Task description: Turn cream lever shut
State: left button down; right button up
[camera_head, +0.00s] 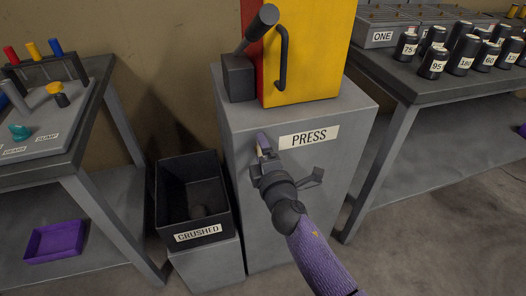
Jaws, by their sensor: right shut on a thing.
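The purple sleeve of my right arm comes up from the bottom of the view. My left gripper is not in view.
A yellow press door (308,50) with a dark handle and a black-knobbed lever (250,40) sit on the cabinet (240,200). A black CRUSHED bin (195,237) stands at its left. Tables flank both sides; the right one (420,92) holds numbered black drums. A purple tray (55,241) lies low at left.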

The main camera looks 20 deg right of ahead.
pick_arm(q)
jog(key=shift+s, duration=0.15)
pick_arm(e)
jog(key=shift+f, duration=0.1)
jog(key=o, duration=0.9)
jog(key=shift+o, duration=0.5)
pick_arm(q)
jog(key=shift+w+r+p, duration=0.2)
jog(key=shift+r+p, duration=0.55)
jog(key=shift+p, duration=0.05)
pick_arm(e)
jog(key=s, duration=1)
jog(key=shift+d, duration=0.15)
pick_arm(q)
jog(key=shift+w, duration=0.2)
